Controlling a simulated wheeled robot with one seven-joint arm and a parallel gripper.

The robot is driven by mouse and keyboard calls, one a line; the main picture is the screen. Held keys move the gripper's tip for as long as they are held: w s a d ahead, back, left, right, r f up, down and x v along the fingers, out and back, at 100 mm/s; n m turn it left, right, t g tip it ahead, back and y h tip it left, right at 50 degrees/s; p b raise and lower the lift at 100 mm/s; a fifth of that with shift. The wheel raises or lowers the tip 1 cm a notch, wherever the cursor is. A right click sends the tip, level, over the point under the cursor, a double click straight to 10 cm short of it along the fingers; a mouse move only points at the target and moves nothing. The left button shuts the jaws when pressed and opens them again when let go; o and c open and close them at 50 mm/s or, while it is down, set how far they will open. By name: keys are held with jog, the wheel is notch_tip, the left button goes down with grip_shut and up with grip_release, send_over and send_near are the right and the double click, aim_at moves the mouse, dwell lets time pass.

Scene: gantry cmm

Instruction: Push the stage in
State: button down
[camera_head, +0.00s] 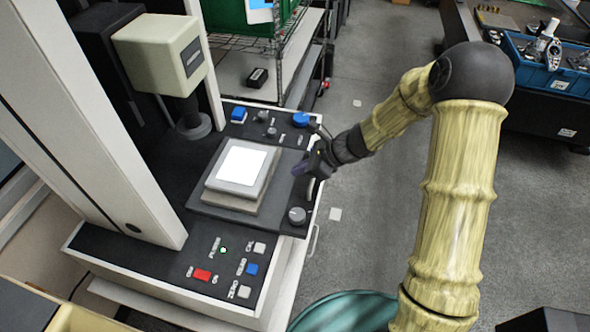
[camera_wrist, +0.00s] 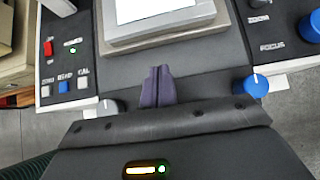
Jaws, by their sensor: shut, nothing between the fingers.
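The stage is a dark plate (camera_head: 205,205) on the measuring machine, bearing a grey block with a bright white glass top (camera_head: 241,165). The stage's front part sticks out past the machine's front edge. In the wrist view the dark plate (camera_wrist: 205,75) lies under my gripper (camera_wrist: 157,70). My gripper is shut and empty, its two dark fingertips side by side and pointing toward the grey block, with a gap before it. In the head view my gripper (camera_head: 300,168) is at the stage's front edge. I cannot tell whether it touches the plate.
A grey knob (camera_head: 297,215) and a blue knob (camera_head: 301,119) flank the stage's front. A button panel (camera_head: 225,268) lies at the near end. The cream optical head (camera_head: 160,54) and a white upright (camera_head: 95,130) rise behind.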

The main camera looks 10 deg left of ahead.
aim_at(270, 181)
jog(key=x, duration=0.8)
jog(key=shift+a+f+p, duration=0.25)
jog(key=shift+p, duration=0.15)
jog(key=shift+w+a, duration=0.1)
jog(key=shift+a, duration=0.05)
